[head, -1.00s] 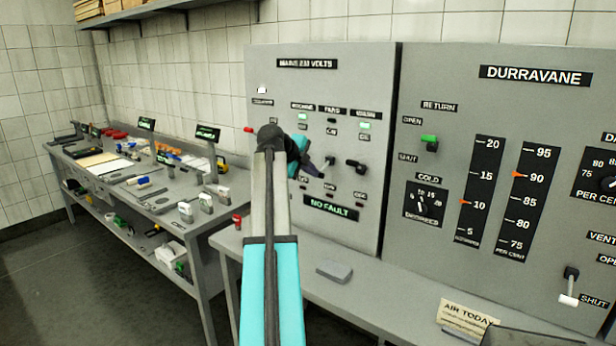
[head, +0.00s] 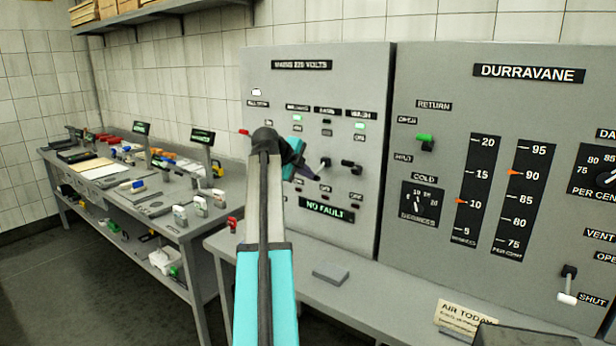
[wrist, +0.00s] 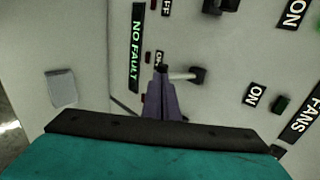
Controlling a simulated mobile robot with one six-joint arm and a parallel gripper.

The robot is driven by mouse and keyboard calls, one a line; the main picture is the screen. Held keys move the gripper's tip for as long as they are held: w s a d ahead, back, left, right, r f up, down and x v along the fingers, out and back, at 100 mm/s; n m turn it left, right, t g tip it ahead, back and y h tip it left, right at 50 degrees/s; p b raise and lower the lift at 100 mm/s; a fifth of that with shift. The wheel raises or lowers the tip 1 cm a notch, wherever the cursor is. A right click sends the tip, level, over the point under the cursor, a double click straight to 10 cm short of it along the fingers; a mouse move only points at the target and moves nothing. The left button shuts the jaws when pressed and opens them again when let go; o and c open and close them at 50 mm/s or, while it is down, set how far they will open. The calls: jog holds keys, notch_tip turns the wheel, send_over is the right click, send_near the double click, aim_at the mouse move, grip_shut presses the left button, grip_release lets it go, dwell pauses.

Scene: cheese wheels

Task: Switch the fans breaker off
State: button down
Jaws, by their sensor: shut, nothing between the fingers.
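The fans breaker (head: 323,164) is the middle one on the grey panel (head: 300,85). In the wrist view its pale lever (wrist: 182,76) sticks out of a black base toward the OFF label (wrist: 158,57), away from the ON label (wrist: 254,95). The lamp (wrist: 281,104) between ON and FANS is dark. My gripper (head: 315,177) is shut and empty, its fingertips right at the lever's end. In the wrist view the purple fingers (wrist: 161,74) are at the lever tip; I cannot tell whether they touch it.
The breaker to the right (head: 350,166) has a lit green lamp (head: 360,125) above it. A NO FAULT sign (head: 327,211) glows below. A grey block (head: 331,273) lies on the bench. A cluttered table (head: 150,205) stands at left.

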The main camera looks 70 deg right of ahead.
jog(key=shift+r, duration=0.6)
jog(key=shift+a, duration=0.1)
jog(key=b+v, duration=0.2)
jog(key=v, duration=1.2)
jog(key=shift+a+f, duration=0.2)
jog(key=shift+f, duration=0.2)
jog(key=shift+w, duration=0.1)
